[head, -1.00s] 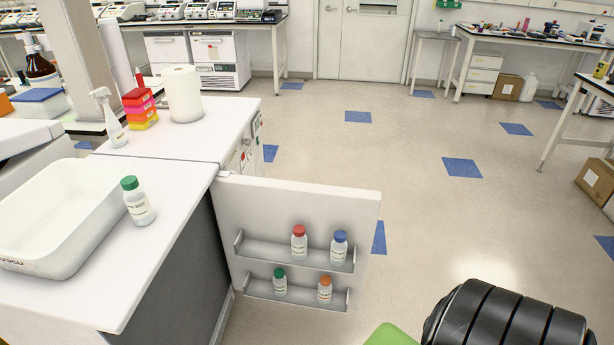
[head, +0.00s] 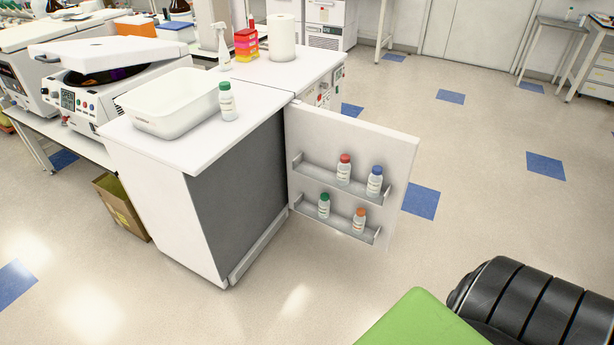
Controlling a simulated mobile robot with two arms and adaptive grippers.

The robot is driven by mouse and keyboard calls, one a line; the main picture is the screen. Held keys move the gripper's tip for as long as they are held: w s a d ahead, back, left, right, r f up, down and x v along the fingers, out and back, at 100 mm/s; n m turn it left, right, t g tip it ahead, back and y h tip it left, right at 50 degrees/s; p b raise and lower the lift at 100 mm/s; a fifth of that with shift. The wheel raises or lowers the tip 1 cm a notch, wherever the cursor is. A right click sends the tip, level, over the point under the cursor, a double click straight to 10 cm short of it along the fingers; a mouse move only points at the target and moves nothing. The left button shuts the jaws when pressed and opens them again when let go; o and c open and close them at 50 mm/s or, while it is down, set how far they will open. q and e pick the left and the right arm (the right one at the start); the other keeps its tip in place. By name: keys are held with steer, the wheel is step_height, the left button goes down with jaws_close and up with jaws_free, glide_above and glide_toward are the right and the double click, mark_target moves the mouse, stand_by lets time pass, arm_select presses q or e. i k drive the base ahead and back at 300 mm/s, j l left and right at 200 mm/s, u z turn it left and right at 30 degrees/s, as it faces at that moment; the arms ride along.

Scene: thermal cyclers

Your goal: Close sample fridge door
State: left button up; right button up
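The sample fridge (head: 240,185) stands left of centre in the head view, a white cabinet with a dark grey front side. Its white door (head: 355,128) stands wide open, sticking out to the right from the cabinet's far corner. The door's inner face carries two shelves. The upper one holds a red-capped bottle (head: 344,170) and a blue-capped bottle (head: 374,182). The lower one holds a green-capped bottle (head: 324,206) and an orange-capped bottle (head: 359,221). Neither gripper shows; only a black and green part of mine is at bottom right.
A white tray (head: 172,118) and a green-capped bottle (head: 228,102) stand on the fridge top. A centrifuge (head: 105,75) on a bench and a cardboard box (head: 122,208) are to the left. The floor in front and to the right is clear.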

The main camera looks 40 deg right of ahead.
mark_target(316, 138)
steer(key=l+u, duration=1.1)
steer(key=u, duration=0.15)
steer(key=k+l, duration=0.2)
steer(key=l, duration=0.45)
steer(key=k+l, duration=0.15)
steer(key=l, duration=0.5)
steer(key=k+l, duration=0.2)
steer(key=l, duration=0.4)
steer(key=k+l, duration=0.15)
steer(key=l, duration=0.5)
steer(key=k+l, duration=0.2)
steer(key=l, duration=0.45)
steer(key=k+l, duration=0.2)
steer(key=l, duration=0.45)
steer(key=k+l, duration=0.15)
steer(key=l, duration=0.45)
steer(key=k+l, duration=0.2)
steer(key=l, duration=0.45)
